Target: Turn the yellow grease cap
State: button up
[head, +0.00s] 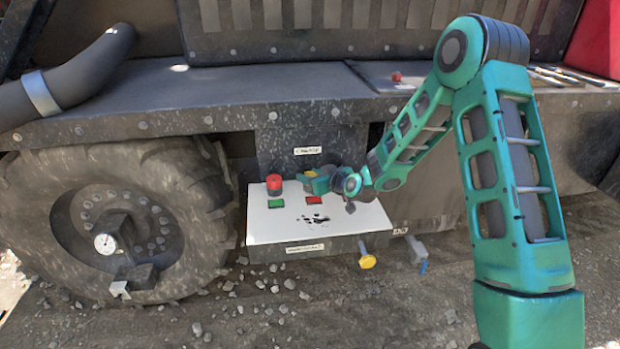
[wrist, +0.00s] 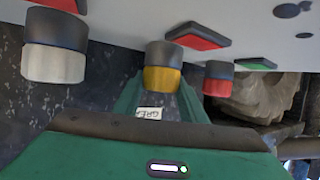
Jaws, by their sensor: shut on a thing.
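The yellow grease cap (wrist: 162,79) is a short yellow cylinder with a black band, in the middle of the wrist view. In the head view only a small yellow piece of the cap (head: 310,173) shows at the tip of my gripper (head: 318,182), above the white panel (head: 290,226). The rest of the cap is hidden by the gripper there.
A red cap (head: 274,183) stands just left of my gripper. A white cap (wrist: 55,62) is on the other side, in the wrist view. The panel carries a green plate (head: 275,203) and a red plate (head: 313,201). A yellow valve knob (head: 367,261) hangs below; a big wheel (head: 125,220) is left.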

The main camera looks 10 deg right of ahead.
jog(key=shift+m+t+h, duration=0.4)
jog(key=shift+m+h, duration=0.2)
jog(key=shift+h, duration=0.1)
jog(key=shift+a+m+h, duration=0.1)
jog(key=shift+m+h, duration=0.6)
jog(key=shift+h, duration=0.1)
jog(key=shift+m+t+h, duration=0.3)
jog(key=shift+m+h, duration=1.5)
jog(key=shift+h, duration=0.2)
jog(key=m+g+h, duration=0.1)
jog(key=m+h, duration=0.2)
jog(key=m+g+h, duration=0.1)
jog(key=m+h, duration=0.1)
jog(key=h, duration=0.1)
jog(key=shift+m+g, duration=0.3)
jog(key=shift+m, duration=0.1)
jog(key=shift+h, duration=0.3)
jog(key=o, duration=1.1)
jog(key=shift+c, duration=0.2)
